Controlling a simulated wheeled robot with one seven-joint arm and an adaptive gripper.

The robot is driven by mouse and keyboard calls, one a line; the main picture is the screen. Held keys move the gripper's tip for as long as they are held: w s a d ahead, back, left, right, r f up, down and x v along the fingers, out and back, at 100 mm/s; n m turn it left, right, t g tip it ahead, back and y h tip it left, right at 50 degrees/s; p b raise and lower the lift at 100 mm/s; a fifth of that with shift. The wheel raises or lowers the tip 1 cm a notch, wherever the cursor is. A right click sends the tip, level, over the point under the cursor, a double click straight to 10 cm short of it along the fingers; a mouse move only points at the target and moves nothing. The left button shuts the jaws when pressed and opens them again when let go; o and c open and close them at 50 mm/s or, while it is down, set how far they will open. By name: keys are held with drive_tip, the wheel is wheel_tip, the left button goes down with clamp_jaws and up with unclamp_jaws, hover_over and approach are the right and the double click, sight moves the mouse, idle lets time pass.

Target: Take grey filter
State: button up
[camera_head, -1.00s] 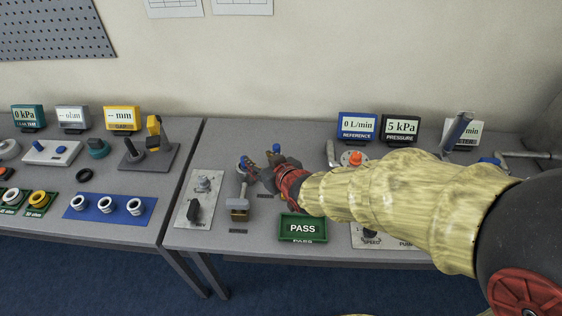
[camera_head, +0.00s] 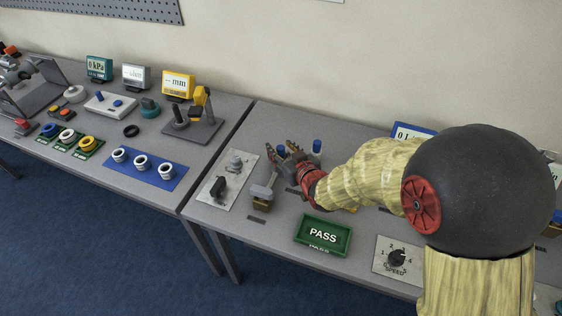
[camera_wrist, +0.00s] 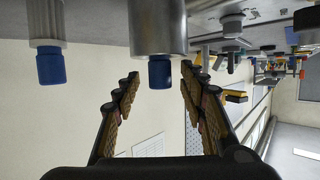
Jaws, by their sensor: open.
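In the wrist view, which is upside down, a smooth grey metal cylinder with a blue cap (camera_wrist: 158,35) stands ahead of and between my open fingers. It may be the grey filter; I cannot tell if the fingers touch it. A paler, ribbed cylinder with a blue cap (camera_wrist: 48,30) stands to its left. In the head view, my gripper (camera_head: 287,154) is low over the right table, at a blue-capped piece (camera_head: 281,149) partly hidden by the fingers. Another blue cap (camera_head: 317,146) shows just to the right.
A hammer-like tool on a brass block (camera_head: 263,195) and a plate with a black knob (camera_head: 222,184) are left of my gripper. A green PASS tray (camera_head: 323,236) is in front. My arm hides much of the right table. A gap separates the left table (camera_head: 150,190).

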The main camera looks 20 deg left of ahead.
drive_tip(key=shift+w+a, duration=0.25)
drive_tip(key=shift+c, duration=0.7)
clamp_jaws()
